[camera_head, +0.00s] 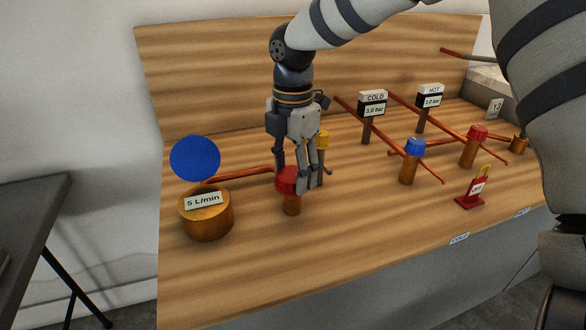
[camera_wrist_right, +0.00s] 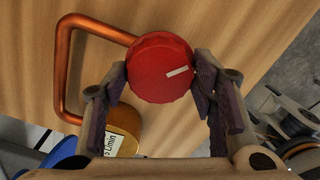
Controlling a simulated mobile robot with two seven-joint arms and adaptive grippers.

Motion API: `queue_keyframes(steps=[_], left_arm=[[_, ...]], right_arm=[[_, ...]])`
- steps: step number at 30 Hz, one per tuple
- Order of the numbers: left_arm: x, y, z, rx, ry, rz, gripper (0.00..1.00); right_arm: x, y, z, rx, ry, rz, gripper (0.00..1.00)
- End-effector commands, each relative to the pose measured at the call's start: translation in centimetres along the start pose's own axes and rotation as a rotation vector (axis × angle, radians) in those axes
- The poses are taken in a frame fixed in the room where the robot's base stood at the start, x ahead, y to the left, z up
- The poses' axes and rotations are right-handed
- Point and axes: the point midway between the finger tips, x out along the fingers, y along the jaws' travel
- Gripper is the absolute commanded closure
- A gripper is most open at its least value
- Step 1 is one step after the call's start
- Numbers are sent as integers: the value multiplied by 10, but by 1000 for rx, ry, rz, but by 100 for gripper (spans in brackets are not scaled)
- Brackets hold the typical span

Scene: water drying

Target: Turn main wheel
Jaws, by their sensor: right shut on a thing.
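The main wheel, a red ribbed knob (camera_head: 286,184), sits on a copper post near the middle of the wooden bench. In the right wrist view the red knob (camera_wrist_right: 158,62) fills the gap between the fingers, and its white mark points right and slightly up. My right gripper (camera_head: 291,180) comes down from above and is shut on the knob, one finger on each side. The fingers hide part of it in the head view. My left gripper is not in view.
A copper meter (camera_head: 207,222) labelled "5 L/min" stands left of the knob, with a blue disc (camera_head: 195,158) above it. A yellow-topped post (camera_head: 321,141) is close behind my gripper. Blue (camera_head: 415,147) and red (camera_head: 477,133) valves stand to the right. The front middle is clear.

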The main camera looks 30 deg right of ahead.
Motion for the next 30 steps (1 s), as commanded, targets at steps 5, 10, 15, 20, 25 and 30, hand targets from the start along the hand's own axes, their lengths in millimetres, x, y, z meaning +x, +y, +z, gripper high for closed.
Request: queue_keyframes(steps=[5,10,15,20,25,30], left_arm=[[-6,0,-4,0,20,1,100],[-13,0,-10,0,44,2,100],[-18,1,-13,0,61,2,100],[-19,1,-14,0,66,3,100],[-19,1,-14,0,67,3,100],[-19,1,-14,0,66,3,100]], right_arm=[[-2,-1,0,73,-1,0,76],[-2,-1,0,202,-1,1,76],[-1,-1,0,363,-1,-1,76],[0,-1,0,516,-2,-3,76],[1,-1,0,678,-1,-3,76],[1,-1,0,839,-3,-4,76]])
